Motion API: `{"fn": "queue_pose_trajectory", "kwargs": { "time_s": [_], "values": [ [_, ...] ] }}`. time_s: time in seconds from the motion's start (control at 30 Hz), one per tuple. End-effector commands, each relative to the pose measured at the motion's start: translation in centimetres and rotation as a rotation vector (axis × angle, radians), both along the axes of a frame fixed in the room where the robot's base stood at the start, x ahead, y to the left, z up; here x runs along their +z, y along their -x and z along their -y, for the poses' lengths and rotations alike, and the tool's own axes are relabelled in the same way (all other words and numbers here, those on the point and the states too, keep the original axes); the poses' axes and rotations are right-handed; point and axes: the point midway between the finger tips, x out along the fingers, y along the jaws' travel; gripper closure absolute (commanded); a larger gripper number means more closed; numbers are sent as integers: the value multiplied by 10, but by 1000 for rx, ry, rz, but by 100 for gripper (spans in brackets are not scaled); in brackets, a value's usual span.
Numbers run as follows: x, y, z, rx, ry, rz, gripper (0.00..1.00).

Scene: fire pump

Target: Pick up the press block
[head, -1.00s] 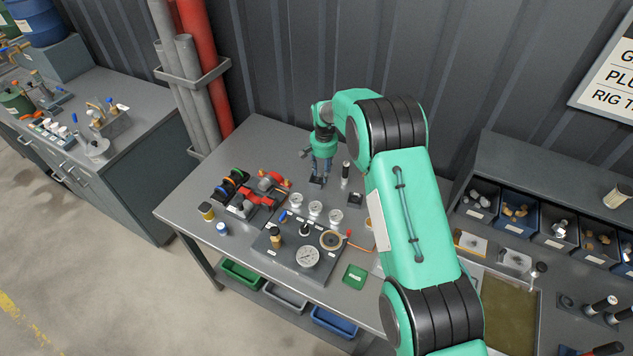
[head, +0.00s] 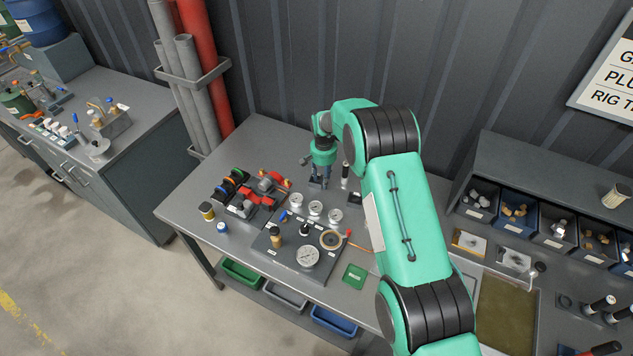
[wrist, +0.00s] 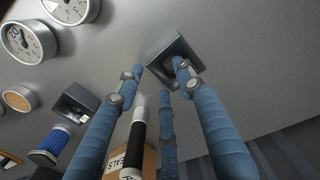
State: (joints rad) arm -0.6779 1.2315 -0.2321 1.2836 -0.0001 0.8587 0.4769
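A small dark square block (head: 317,184), which I take as the press block, sits on the grey workbench below my gripper (head: 320,178). In the wrist view the block (wrist: 170,50) shows a square dark base near the fingertips. My gripper (wrist: 160,70) is open, with its blue fingers apart. One fingertip overlaps the block's right side in the wrist view; I cannot tell whether it touches. Part of the block is hidden behind that finger. A second dark block (wrist: 75,103) sits off to the left in the wrist view.
A black-handled tool with a white band (wrist: 138,125) stands close beside the fingers. White-faced gauges (head: 315,207) and a dark fixture plate (head: 290,265) lie in front. Red clamp-like parts (head: 268,183) are to the left. The corrugated wall (head: 290,60) rises behind the bench.

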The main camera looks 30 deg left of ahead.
Motion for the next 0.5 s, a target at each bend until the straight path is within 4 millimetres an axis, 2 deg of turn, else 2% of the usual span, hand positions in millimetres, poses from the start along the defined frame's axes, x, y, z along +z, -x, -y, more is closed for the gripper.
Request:
{"fn": "queue_pose_trajectory", "kwargs": {
  "time_s": [0.07, 0.23, 0.5],
  "values": [
    [0, 0, 0, 0, 0, 0, 64],
    [0, 0, 0, 0, 0, 0, 98],
    [1, 0, 0, 0, -1, 1, 100]
  ]
}}
